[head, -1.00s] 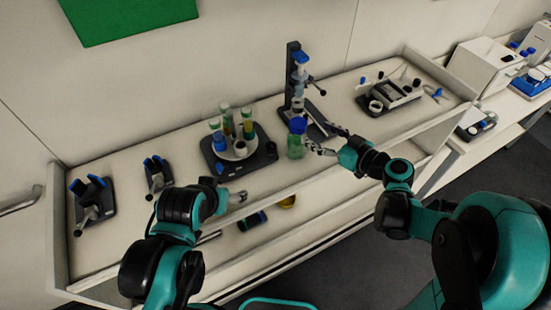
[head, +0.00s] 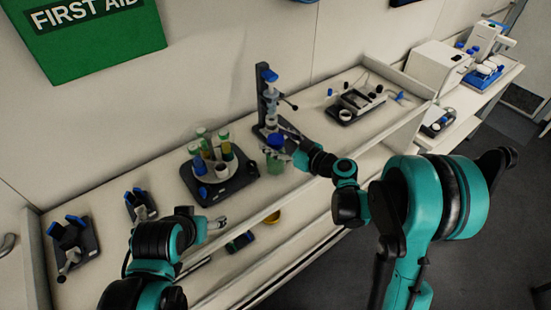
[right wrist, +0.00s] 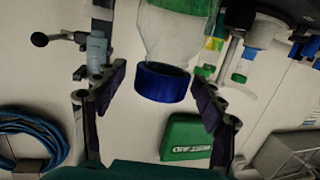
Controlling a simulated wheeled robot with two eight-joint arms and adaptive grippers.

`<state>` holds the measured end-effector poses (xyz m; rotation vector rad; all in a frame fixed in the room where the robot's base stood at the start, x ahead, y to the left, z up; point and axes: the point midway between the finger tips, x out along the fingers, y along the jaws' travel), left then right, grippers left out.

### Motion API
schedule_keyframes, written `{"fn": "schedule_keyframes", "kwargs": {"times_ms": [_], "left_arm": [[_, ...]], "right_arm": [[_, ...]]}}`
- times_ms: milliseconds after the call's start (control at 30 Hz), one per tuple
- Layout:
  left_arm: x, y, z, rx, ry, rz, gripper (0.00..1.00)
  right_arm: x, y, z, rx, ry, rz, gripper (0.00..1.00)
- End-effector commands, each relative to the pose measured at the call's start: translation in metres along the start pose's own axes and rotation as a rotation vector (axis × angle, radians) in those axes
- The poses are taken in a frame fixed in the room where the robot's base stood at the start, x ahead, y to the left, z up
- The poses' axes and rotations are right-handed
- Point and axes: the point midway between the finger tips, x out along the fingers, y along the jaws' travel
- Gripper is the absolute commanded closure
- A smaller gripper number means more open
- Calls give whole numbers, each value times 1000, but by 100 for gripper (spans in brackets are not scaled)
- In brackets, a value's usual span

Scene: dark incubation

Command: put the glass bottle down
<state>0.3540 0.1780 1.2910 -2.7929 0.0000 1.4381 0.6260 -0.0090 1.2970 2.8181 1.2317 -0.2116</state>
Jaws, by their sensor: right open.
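The glass bottle (head: 275,165), with green contents and a blue cap, stands upright on the bench top, just in front of the dark stand (head: 270,110). In the right wrist view the bottle (right wrist: 178,35) appears upside down, its blue cap between the two fingers. My right gripper (head: 288,151) is beside the bottle in the head view. It is open, with gaps between the cap and both fingers (right wrist: 158,78). My left gripper (head: 217,225) is low over the bench's front edge, away from the bottle; its finger opening is too small to tell.
A dark device with a round tube rack (head: 240,178) stands left of the bottle. Two small dark devices with blue parts (head: 70,245) are farther left. A tray-like instrument (head: 358,104) lies to the right. Bare bench top (head: 320,115) shows between it and the stand.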

Motion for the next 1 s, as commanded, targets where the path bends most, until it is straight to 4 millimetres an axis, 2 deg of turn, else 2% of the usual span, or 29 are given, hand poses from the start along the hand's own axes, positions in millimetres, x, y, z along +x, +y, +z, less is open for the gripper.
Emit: {"fn": "schedule_keyframes", "kwargs": {"times_ms": [100, 367, 767, 1000], "left_arm": [[0, 0, 0, 0, 0, 0, 23], [0, 0, 0, 0, 0, 0, 23], [0, 0, 0, 0, 0, 0, 23], [0, 0, 0, 0, 0, 0, 23]], "right_arm": [[0, 0, 0, 0, 0, 0, 30], [-1, 0, 0, 0, 0, 0, 99], [-1, 0, -2, 0, 0, 1, 100], [-3, 0, -18, 0, 0, 0, 100]]}}
